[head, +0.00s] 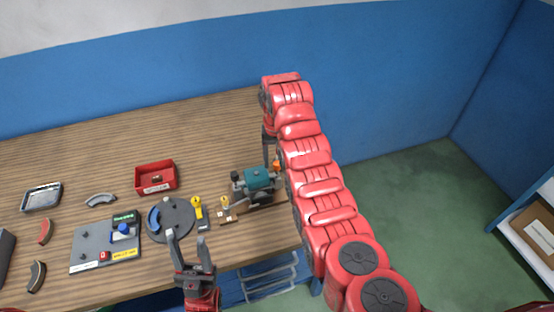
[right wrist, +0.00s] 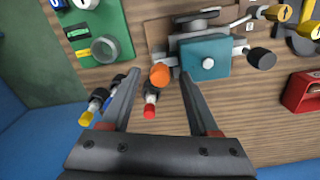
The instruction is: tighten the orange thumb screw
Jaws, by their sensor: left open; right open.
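The orange thumb screw (right wrist: 160,76) shows in the right wrist view on the near side of a small machine with a teal block (right wrist: 206,58). The machine also stands near the table's right end in the head view (head: 258,179), with the screw's orange knob (head: 277,166) at its right side. My right gripper (right wrist: 159,82) is open, its two fingertips on either side of the orange knob in the picture; I cannot tell whether they touch it. My left gripper (head: 187,236) is open and empty by the table's front edge.
Small parts with red (right wrist: 150,111) and yellow tips lie near the right fingers. A green panel (right wrist: 102,28) stands beside the machine. A red bin (head: 156,188), a grey board (head: 88,250) and a round dark plate (head: 183,219) are on the table. The back left is clear.

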